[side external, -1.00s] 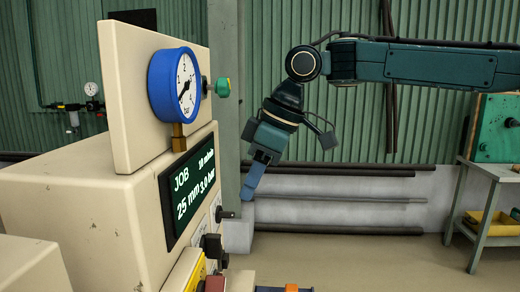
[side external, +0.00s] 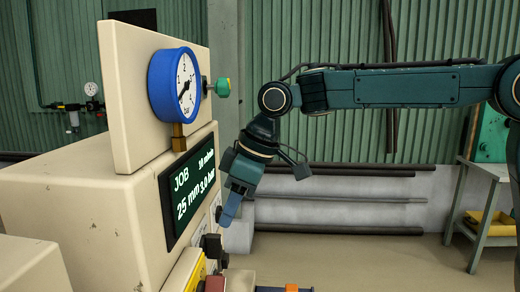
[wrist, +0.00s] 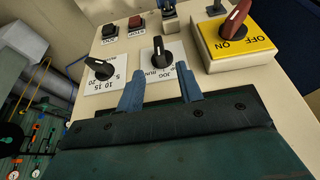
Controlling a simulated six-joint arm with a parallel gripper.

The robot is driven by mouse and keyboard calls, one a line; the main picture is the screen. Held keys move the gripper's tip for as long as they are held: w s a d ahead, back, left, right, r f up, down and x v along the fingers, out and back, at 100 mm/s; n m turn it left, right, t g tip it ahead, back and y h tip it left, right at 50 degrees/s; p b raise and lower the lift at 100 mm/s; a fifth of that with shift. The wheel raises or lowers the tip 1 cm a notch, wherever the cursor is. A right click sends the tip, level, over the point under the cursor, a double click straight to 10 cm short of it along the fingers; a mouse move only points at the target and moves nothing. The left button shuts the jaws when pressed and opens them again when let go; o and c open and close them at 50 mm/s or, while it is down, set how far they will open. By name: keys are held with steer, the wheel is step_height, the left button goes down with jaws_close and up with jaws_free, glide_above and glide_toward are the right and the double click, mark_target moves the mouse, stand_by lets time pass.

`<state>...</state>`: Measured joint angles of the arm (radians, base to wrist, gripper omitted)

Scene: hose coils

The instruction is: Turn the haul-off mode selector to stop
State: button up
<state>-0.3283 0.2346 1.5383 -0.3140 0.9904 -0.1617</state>
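The mode selector (wrist: 161,52) is a black knob on a white plate (wrist: 153,71) in the wrist view, with lettering that looks like JOG and RUN. Other lettering is partly covered, and I cannot read its setting surely. My gripper (wrist: 160,68) is open, its two blue fingers apart, with the knob just beyond and between the tips. No contact is clear. In the side external view my gripper (side external: 227,220) points down and left, close to the panel's front. It hides part of the panel there.
Left of the selector is another black knob (wrist: 99,68) with a number scale. A red switch (wrist: 236,19) on a yellow OFF/ON plate (wrist: 243,42) stands to the right. Black (wrist: 110,31) and red (wrist: 135,22) buttons lie beyond. A blue gauge (side external: 174,86) juts out above the display (side external: 188,190).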

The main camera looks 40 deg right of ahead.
mark_target(219, 236)
steer(key=x, duration=0.8)
steer(key=shift+f, duration=0.2)
jaws_close()
